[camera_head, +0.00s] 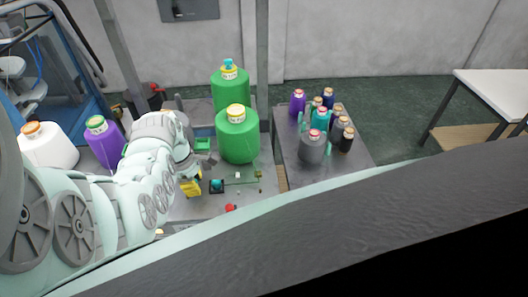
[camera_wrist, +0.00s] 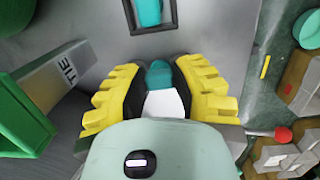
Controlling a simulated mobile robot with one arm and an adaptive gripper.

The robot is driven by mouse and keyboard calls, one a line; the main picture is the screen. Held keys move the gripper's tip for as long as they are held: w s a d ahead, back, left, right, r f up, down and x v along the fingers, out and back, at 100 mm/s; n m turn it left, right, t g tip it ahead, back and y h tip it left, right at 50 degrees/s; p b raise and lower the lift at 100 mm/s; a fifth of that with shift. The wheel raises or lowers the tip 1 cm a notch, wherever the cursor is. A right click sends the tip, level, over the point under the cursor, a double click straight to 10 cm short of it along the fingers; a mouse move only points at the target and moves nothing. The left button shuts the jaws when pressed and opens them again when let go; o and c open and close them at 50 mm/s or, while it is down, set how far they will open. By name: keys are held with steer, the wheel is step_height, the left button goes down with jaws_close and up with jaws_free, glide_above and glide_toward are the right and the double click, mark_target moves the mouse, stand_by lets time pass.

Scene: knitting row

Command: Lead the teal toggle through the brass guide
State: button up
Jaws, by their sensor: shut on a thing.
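My gripper (camera_head: 190,187) reaches down over the grey worktop, its yellow fingers low beside a dark square piece. In the wrist view my gripper (camera_wrist: 158,88) is shut on a rounded teal piece, which I take for the teal toggle (camera_wrist: 158,74). A white part shows below it between the fingers. Just ahead, a dark rectangular frame (camera_wrist: 131,18) surrounds another teal piece (camera_wrist: 148,10); a dark piece with a teal top (camera_head: 217,185) also shows in the head view. I cannot make out the brass guide for certain; small brass-coloured bits (camera_head: 258,174) are right of the dark piece.
Big green spools (camera_head: 238,138) stand behind the work area. Purple (camera_head: 104,145) and white (camera_head: 48,147) spools stand left. A side table holds several smaller spools (camera_head: 313,148). A block marked TIE (camera_wrist: 60,75) and a red knob (camera_wrist: 283,134) flank my fingers.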

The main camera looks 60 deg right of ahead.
mark_target(181, 191)
steer(key=shift+w+a+b, duration=0.65)
steer(key=shift+w+a, duration=0.9)
steer(key=shift+w, duration=0.25)
